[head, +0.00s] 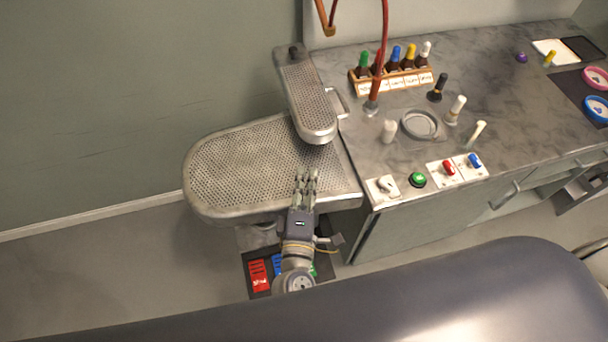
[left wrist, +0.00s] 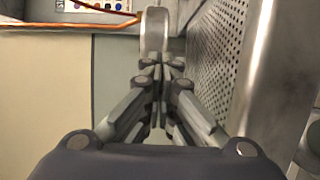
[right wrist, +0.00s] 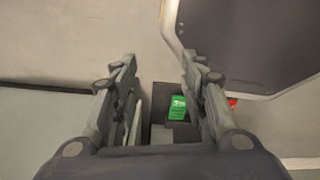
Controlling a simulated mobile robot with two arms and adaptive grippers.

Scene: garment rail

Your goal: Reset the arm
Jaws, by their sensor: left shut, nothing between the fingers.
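My left gripper (head: 306,180) is over the front edge of the perforated metal ironing board (head: 235,165), pointing away from me. In the left wrist view its fingers (left wrist: 160,66) are together with nothing between them, and the perforated surface (left wrist: 213,60) stands close on the right. I cannot tell whether the gripper touches the board. My right gripper (right wrist: 158,62) shows only in the right wrist view. Its fingers are spread apart and empty, above the floor.
A narrow perforated sleeve board (head: 305,95) stands above the main board. To the right, a grey counter (head: 395,155) carries a bottle rack (head: 392,82), loose bottles, a round dish and switches. A red hose (head: 384,40) hangs over it. Coloured pedals (head: 258,272) lie on the floor below.

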